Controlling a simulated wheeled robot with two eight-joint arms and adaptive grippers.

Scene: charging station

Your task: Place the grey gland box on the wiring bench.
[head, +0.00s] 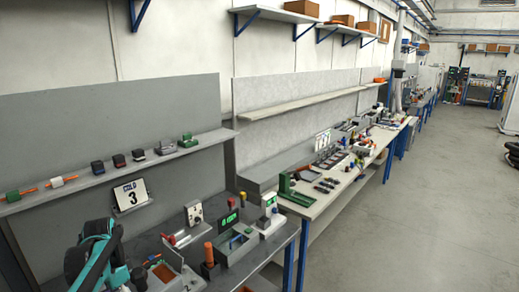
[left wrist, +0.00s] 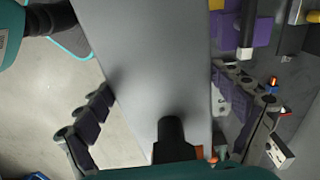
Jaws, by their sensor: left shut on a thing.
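A broad plain grey surface (left wrist: 150,50), which I take to be the grey gland box, fills the middle of the left wrist view, very close to the camera. My left gripper (left wrist: 160,98) is shut on it, with dark purple jointed finger parts at its left and right sides. The fingertip contacts are hard to make out. In the head view my teal left arm is at the lower left, and its gripper is not clearly visible. I cannot tell which surface is the wiring bench; a dark grey bench (head: 180,222) is nearest. My right gripper is not in view.
A shelf (head: 120,172) with small parts runs behind. A paler bench (head: 322,205) crowded with parts stands beyond. The aisle floor (head: 400,225) at right is clear.

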